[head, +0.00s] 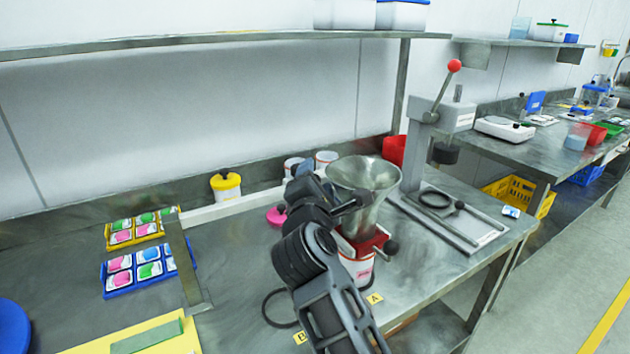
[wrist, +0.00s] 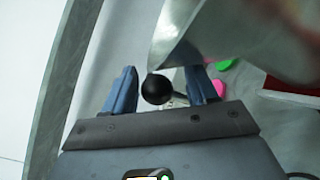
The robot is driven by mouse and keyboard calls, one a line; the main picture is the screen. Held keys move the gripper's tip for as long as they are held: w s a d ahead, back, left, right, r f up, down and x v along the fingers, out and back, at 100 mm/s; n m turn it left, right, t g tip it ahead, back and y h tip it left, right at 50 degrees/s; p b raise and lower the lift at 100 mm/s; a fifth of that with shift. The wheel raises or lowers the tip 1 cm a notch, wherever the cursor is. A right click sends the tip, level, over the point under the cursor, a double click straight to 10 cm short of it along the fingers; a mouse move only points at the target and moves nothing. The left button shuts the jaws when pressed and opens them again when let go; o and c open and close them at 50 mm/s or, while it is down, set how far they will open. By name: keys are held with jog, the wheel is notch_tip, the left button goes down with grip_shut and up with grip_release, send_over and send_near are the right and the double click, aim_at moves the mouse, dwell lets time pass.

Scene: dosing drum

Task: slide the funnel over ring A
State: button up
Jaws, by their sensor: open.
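The metal funnel (head: 362,178) stands upright above a red carriage (head: 376,240) with a black knob at its right end. A white tub (head: 359,270) is below it. The yellow label A (head: 375,298) is on the table in front of the tub; I cannot make out ring A itself. My gripper (head: 350,205) is at the funnel's near left side, partly covering it. In the wrist view it is open, with a black ball knob (wrist: 157,89) on a short rod between its fingers. The funnel's metal side (wrist: 200,35) is just beyond the right finger.
A dark ring (head: 268,310) lies near label B (head: 300,338), left of my arm. A press with a red-knobbed lever (head: 454,66) stands right of the funnel. A yellow-lidded jar (head: 226,185) and blue and yellow trays of packets (head: 148,268) are to the left.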

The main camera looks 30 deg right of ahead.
jog(key=shift+s+a, duration=0.1)
jog(key=shift+a, duration=0.05)
jog(key=b+v, duration=0.1)
jog(key=v, duration=0.6)
jog(key=shift+s+b, duration=0.25)
jog(key=shift+b, duration=0.1)
jog(key=shift+a, duration=0.1)
jog(key=s+d+f+n+t, duration=0.2)
jog(key=s+d+n, duration=0.1)
jog(key=s+n, duration=0.65)
jog(key=s+d+f+n+t, duration=0.2)
jog(key=s+n+t, duration=0.1)
jog(key=s+n, duration=0.7)
jog(key=s+a+f+n+g+y, duration=0.1)
jog(key=s+a+f+n+y, duration=0.1)
jog(key=s+n, duration=0.6)
jog(key=s+a+f+n+g+y, duration=0.2)
jog(key=s+n, duration=0.6)
jog(key=n, duration=0.7)
jog(key=s+a+f+n+g+y, duration=0.2)
jog(key=s+a+f+n+y, duration=0.2)
jog(key=n, duration=0.7)
jog(key=s+y, duration=0.2)
jog(key=s, duration=0.2)
jog(key=shift+a, duration=0.2)
